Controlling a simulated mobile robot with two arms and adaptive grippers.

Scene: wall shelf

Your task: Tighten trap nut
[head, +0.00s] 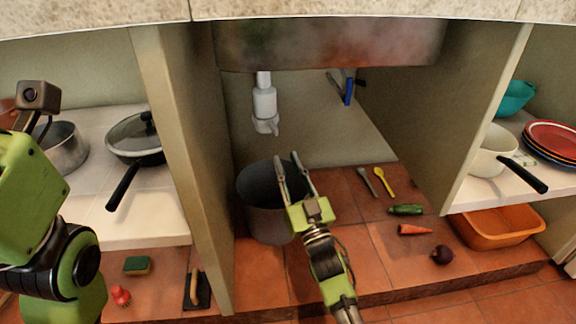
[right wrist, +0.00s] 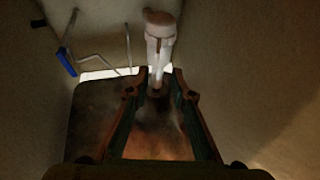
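The white trap (head: 265,104) hangs on a short pipe under the sink basin (head: 330,45), with a wider collar and a curved lower end. I cannot clearly pick out the nut from the collar. My right gripper (head: 286,156) is open and empty, pointing up below the trap in the head view. In the right wrist view, the trap (right wrist: 160,38) appears beyond the fingertips of this gripper (right wrist: 160,76), roughly centred between them and apparently not held. My left arm is at the left edge of the head view; its gripper does not show.
Cabinet walls (head: 180,150) close in on both sides. A blue-handled valve (head: 348,92) is behind right. Spoons and vegetables lie to the right; an orange tub (head: 497,226) stands beyond.

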